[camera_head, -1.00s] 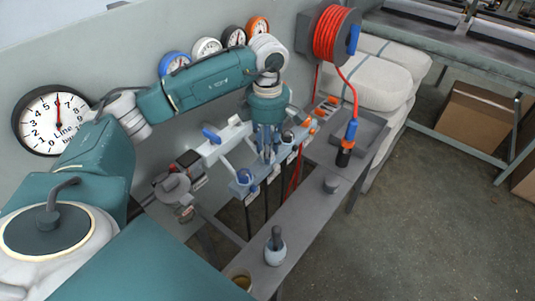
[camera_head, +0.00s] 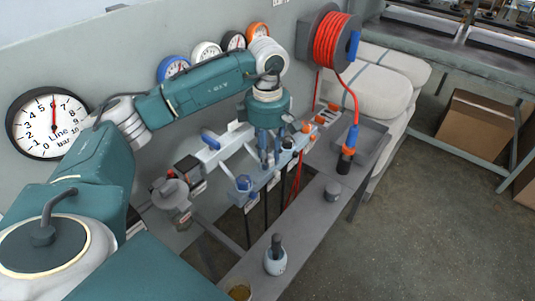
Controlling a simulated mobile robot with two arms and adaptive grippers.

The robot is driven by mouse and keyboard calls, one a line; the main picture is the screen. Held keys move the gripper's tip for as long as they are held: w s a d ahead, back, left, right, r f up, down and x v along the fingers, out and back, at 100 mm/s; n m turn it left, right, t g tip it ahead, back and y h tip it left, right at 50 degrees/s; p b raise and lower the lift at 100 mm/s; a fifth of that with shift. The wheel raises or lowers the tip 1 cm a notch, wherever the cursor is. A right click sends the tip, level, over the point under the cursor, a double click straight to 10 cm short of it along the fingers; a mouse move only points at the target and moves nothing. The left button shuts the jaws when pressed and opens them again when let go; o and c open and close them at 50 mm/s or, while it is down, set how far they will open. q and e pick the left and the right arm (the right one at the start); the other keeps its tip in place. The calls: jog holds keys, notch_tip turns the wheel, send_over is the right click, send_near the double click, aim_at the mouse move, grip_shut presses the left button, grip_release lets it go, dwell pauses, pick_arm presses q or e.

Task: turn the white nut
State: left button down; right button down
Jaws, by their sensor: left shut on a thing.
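My left gripper (camera_head: 269,160) comes down from above onto the pale blue-grey manifold (camera_head: 269,181) on the bench. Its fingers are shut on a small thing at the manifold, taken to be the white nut. The fingers and wrist hide almost all of it, so its turn angle cannot be told. My right gripper is not in view.
A white pipe with a blue lever (camera_head: 211,139) lies behind and left. A large gauge (camera_head: 47,125) and several small ones hang on the wall. A red hose reel (camera_head: 334,43) is at the back right. A grey-white pot (camera_head: 275,261) stands on the front bench rail.

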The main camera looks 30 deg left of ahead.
pick_arm(q)
jog(key=c, duration=1.5)
grip_release()
jog(key=shift+w+r, duration=0.1)
jog(key=shift+o, duration=0.6)
